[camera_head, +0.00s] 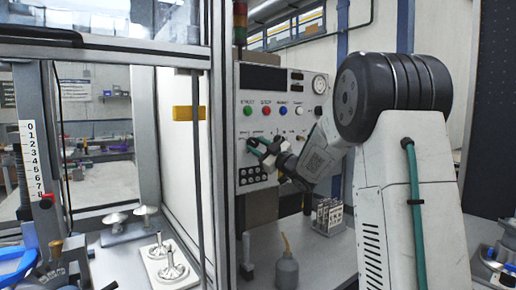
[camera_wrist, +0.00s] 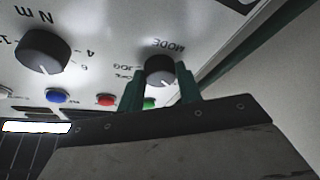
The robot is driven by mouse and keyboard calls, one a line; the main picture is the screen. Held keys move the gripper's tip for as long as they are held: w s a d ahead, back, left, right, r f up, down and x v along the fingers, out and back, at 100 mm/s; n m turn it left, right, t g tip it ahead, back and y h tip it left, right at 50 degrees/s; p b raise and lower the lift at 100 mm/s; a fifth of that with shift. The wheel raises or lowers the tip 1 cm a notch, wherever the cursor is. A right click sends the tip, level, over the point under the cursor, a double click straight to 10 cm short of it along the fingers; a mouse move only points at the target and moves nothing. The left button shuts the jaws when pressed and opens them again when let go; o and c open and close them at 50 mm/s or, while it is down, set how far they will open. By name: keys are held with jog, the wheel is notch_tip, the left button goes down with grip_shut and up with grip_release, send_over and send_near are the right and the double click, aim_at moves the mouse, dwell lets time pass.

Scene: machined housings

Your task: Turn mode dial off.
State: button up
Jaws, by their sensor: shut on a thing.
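The mode dial (camera_wrist: 159,66) is a dark round knob on the light control panel (camera_head: 243,105). In the wrist view the upside-down word MODE stands above it, with a JOG label to its left. My gripper (camera_wrist: 161,76) has one green finger on each side of the dial and is shut on it. A small pale mark shows low on the dial's face, but which label it points to is unclear. In the head view my gripper (camera_head: 258,148) is at the panel's left-middle part, and the fingers hide the dial there.
A second dark knob (camera_wrist: 43,50) marked N m sits left of the dial in the wrist view, with blue (camera_wrist: 57,96), red (camera_wrist: 105,100) and green (camera_wrist: 149,103) buttons close by. A grey bottle (camera_head: 287,268) stands below the panel. A framed enclosure (camera_head: 218,150) stands at left.

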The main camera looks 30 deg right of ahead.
jog(key=shift+d+n+g+y, duration=0.1)
jog(key=shift+n+g+y, duration=0.35)
jog(key=shift+n, duration=1.05)
jog(key=o, duration=1)
jog(key=shift+r, duration=0.1)
jog(key=shift+v, duration=3.95)
